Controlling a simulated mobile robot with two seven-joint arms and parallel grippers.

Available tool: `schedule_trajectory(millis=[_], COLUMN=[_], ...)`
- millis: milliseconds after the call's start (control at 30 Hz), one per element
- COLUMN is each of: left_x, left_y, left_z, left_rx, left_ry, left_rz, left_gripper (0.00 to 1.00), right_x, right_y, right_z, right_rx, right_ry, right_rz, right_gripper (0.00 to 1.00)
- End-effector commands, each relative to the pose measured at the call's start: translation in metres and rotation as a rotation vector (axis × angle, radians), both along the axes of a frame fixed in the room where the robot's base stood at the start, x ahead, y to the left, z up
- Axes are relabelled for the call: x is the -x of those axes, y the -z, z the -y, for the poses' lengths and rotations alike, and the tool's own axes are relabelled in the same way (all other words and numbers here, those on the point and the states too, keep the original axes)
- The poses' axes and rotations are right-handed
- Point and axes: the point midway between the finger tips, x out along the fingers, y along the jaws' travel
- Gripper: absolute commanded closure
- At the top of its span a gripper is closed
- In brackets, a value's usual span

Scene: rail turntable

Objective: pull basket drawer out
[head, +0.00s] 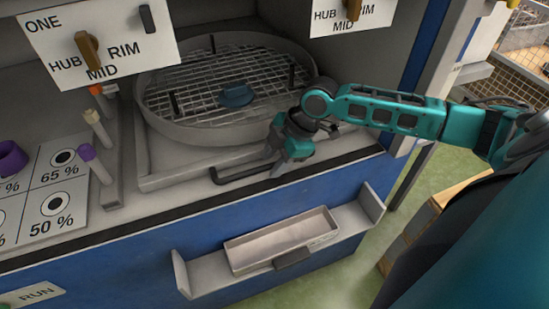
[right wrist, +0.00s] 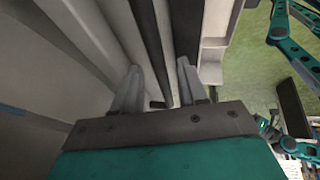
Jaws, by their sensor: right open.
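The basket drawer (head: 155,181) is a grey sliding tray in the head view. It carries a round grey basket (head: 215,134) with a wire mesh and a blue piece at its middle. A black bar handle (head: 240,173) runs along the drawer's front. My right gripper (head: 281,166) is at the handle's right end, pointing down, with its jaws open. In the right wrist view its two fingers (right wrist: 158,88) stand apart with a small dark piece between or just behind them; I cannot tell whether they touch the handle. My left gripper is not in view.
A dark edge strip (head: 110,217) borders the counter above a blue front. A shelf with a shallow tray (head: 283,242) juts out below. Pegs in a rack (head: 112,160) and a percent card (head: 50,197) lie left. Signs (head: 100,45) hang above the basket.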

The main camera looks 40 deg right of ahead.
Motion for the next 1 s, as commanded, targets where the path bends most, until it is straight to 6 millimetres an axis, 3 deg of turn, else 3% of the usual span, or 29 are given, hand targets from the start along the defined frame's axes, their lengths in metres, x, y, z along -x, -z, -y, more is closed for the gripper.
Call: schedule_trajectory(millis=[67, 500, 1000], left_x=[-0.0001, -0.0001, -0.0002], left_y=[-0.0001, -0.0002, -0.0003], left_z=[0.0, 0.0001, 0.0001], left_rx=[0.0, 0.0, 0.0], left_ry=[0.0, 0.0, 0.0], left_rz=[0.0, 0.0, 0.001], left_gripper=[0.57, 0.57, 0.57], right_x=[0.0, 0.0003, 0.0004], right_y=[-0.0002, -0.0003, -0.0001], right_z=[0.0, 0.0001, 0.0001], right_rx=[0.0, 0.0, 0.0], right_ry=[0.0, 0.0, -0.001], right_rz=[0.0, -0.001, -0.002], right_gripper=[0.58, 1.0, 1.0])
